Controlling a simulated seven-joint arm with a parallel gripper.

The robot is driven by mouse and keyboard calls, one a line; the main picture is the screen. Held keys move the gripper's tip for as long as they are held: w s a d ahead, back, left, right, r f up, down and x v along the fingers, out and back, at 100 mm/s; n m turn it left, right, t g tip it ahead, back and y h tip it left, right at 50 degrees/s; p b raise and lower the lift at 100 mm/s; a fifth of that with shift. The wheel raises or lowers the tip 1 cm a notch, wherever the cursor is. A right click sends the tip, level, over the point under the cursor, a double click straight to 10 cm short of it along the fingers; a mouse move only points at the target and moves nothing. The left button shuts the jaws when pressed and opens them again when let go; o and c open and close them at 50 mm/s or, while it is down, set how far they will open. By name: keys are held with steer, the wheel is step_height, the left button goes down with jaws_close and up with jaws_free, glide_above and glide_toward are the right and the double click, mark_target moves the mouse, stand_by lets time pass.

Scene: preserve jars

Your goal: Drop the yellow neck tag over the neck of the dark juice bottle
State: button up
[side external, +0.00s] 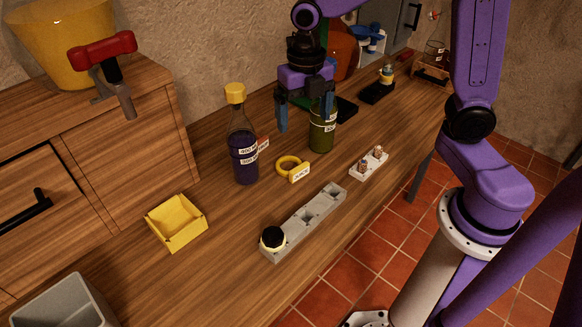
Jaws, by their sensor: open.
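My gripper (305,124) is open and points down, above and behind the tag in this view. No object shows between its fingers. Its right finger overlaps the green bottle (321,136) in the picture; I cannot tell whether they touch.
A grey slotted rack (303,223) holding a dark, yellow-rimmed round piece (273,238) lies in front of the tag. A white block with small corks (369,163) is to the right. A yellow open box (177,222) and grey bin (62,302) stand left.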

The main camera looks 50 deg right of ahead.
steer(key=w+f+n, duration=0.1)
steer(key=f, duration=0.3)
steer(key=w+f+n, duration=0.1)
steer(key=f, duration=0.3)
steer(key=w+d+f, duration=0.1)
steer(key=f, duration=0.3)
steer(key=shift+f+n, duration=0.3)
steer(key=shift+n, duration=0.1)
steer(key=shift+s+d+f, duration=0.1)
steer(key=shift+f, duration=1.25)
steer(key=shift+d+f, duration=0.1)
steer(key=shift+f, duration=1.2)
steer(key=c, duration=1.1)
steer(key=shift+o, duration=0.2)
steer(key=shift+r, duration=0.15)
